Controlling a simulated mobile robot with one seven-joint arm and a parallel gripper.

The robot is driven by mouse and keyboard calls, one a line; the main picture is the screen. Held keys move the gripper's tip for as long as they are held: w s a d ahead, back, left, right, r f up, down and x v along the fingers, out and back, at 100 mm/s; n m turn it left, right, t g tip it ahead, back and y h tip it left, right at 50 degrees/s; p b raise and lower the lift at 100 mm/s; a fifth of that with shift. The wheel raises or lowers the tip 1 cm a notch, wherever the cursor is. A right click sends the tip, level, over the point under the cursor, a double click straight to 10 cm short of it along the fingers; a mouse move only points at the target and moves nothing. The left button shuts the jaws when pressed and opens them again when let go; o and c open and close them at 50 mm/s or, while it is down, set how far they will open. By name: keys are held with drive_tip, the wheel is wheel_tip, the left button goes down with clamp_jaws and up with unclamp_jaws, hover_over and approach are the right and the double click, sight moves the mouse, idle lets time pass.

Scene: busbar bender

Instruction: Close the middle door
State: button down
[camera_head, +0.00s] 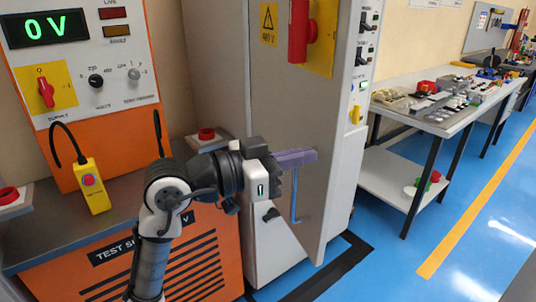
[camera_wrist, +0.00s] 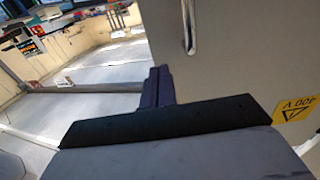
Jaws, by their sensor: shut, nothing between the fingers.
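The middle door (camera_head: 272,95) is the tall grey panel on the cabinet, with a red rotary switch (camera_head: 299,32) on a yellow plate and a 400 V label (camera_head: 269,23). It looks swung out from the cabinet, its lower edge slanting forward to the right. In the wrist view, the shut fingers (camera_wrist: 158,86) are beside the grey door (camera_wrist: 235,60), with the inverted label (camera_wrist: 295,108) at right.
An orange test supply unit (camera_head: 160,265) stands at left, with a yellow pendant (camera_head: 93,187) on its grey top. A workbench (camera_head: 432,118) with parts stands at right. Blue floor (camera_head: 390,255) is clear in front of the bench.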

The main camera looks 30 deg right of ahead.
drive_tip(key=shift+s+d, duration=0.2)
drive_tip(key=shift+d, duration=1.2)
